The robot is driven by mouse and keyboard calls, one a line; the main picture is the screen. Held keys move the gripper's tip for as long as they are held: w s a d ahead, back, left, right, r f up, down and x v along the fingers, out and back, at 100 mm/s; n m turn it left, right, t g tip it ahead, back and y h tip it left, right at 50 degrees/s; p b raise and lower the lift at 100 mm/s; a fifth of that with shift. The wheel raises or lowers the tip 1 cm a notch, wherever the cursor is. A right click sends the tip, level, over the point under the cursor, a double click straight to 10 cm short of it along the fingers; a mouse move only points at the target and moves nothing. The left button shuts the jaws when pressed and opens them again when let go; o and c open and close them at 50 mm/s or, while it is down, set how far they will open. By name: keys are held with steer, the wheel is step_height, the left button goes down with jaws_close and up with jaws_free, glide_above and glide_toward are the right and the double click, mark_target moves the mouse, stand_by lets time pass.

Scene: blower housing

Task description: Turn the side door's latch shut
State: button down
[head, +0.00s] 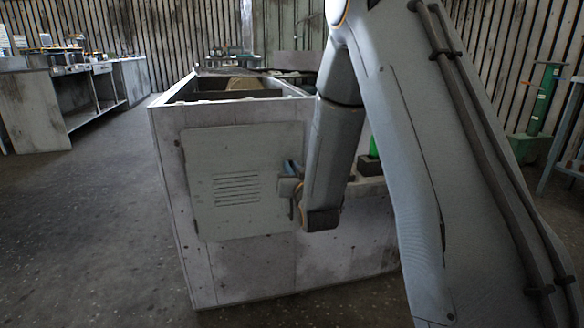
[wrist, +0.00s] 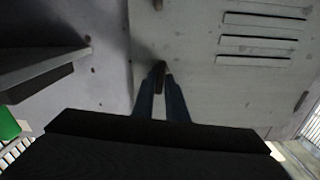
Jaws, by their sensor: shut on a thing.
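The side door (head: 235,215) is a pale grey panel with slotted vents, flush against the side of the blower housing (head: 250,270). It also shows in the wrist view (wrist: 210,85), with its slots at the upper right. My gripper (head: 293,182) is at the door's right edge in the head view. In the wrist view my gripper (wrist: 162,90) has its two blue-grey fingers closed on the dark latch (wrist: 160,68), a small narrow piece near the door's edge. The fingers and arm hide the latch in the head view.
The housing top is open, with a tan part (head: 246,84) inside. A green item (head: 374,148) stands on a ledge behind my arm. A workbench (head: 40,110) is at the far left, and a green stand (head: 540,110) at the right. The floor left of the housing is clear.

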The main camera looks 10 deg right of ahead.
steer(key=shift+d+f+m+p, duration=0.15)
steer(key=shift+m+p, duration=1.6)
steer(key=shift+m, duration=2.35)
steer(key=shift+d+f+m+p, duration=0.1)
steer(key=shift+m+p, duration=1.6)
steer(key=shift+m, duration=2.4)
steer(key=c, duration=1.8)
jaws_free()
steer(key=shift+c, duration=0.2)
steer(key=s+p, duration=0.1)
steer(key=s, duration=0.6)
steer(key=shift+s, duration=0.4)
